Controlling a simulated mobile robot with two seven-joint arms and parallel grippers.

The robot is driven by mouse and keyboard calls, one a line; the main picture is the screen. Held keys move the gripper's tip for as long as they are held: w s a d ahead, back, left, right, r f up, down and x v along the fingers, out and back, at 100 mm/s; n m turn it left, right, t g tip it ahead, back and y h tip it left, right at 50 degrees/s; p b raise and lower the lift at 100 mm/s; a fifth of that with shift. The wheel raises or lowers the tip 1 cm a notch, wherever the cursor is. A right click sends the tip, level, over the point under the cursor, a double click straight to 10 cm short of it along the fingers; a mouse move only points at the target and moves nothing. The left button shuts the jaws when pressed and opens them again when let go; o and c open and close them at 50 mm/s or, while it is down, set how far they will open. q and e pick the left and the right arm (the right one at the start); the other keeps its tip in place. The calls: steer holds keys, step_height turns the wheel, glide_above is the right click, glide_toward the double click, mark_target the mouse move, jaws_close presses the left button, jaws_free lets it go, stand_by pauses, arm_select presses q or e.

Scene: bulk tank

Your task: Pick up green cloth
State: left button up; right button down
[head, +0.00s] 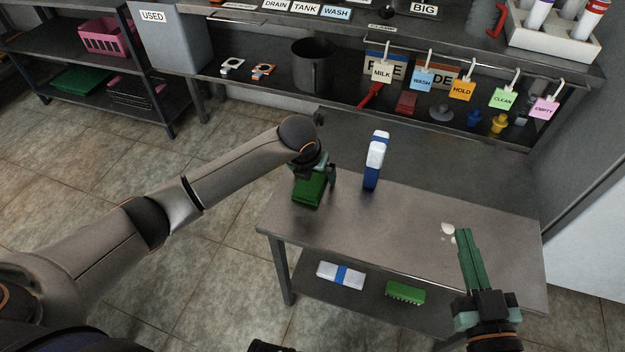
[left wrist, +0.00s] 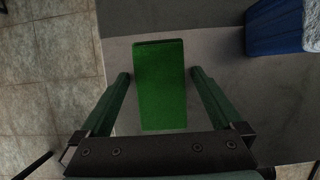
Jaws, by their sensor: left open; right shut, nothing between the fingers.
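The green cloth (head: 308,190) is a folded block on the left end of the metal table. In the left wrist view the green cloth (left wrist: 160,85) lies between the two fingers, with a gap on each side. My left gripper (head: 314,180) is open just above and around it, and its fingers also show in the left wrist view (left wrist: 160,78). The far part of the cloth is partly covered by the gripper in the head view. My right gripper (head: 462,235) is shut and empty over the right part of the table, beside small white patches (head: 448,231).
A blue and white upright item (head: 375,160) stands right of the cloth and shows in the left wrist view (left wrist: 275,28). The table's lower shelf holds a white-blue bundle (head: 341,275) and a green brush (head: 404,292). A rack with hanging tags (head: 462,91) runs behind. The table's middle is clear.

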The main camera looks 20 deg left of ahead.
arm_select(q)
steer(key=shift+f, duration=0.1)
stand_by(0.3)
steer(key=c, duration=1.2)
